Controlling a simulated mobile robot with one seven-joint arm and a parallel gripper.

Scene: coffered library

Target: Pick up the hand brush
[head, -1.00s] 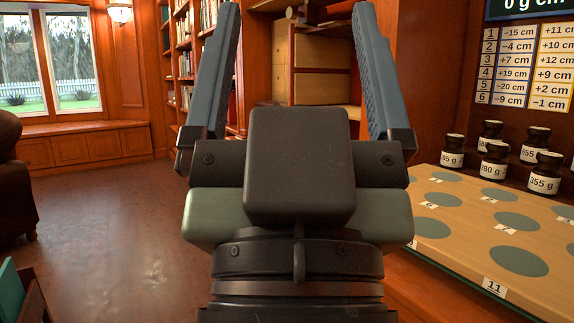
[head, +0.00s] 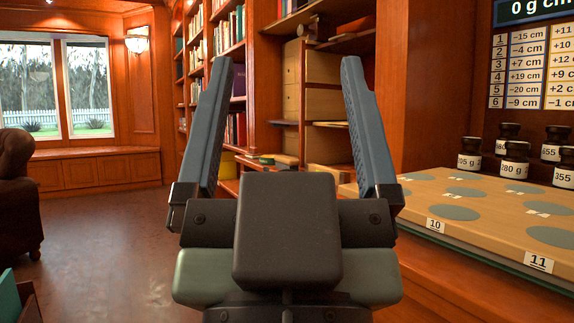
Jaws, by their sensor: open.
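My gripper (head: 288,62) is in the middle of the head view, its two blue-grey fingers pointing up and away from me. The fingers are wide apart with nothing between them. I cannot make out a hand brush for certain. Beyond the fingers, a few small items (head: 272,160) in green and tan lie on a low wooden shelf, too small to name. My gripper's body hides part of what lies behind and below.
A wooden board (head: 470,195) with grey discs and number tags stands close on the right, with several dark weight jars (head: 515,160) behind it. Bookshelves (head: 215,70) stand ahead. A dark armchair (head: 18,190) is at left.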

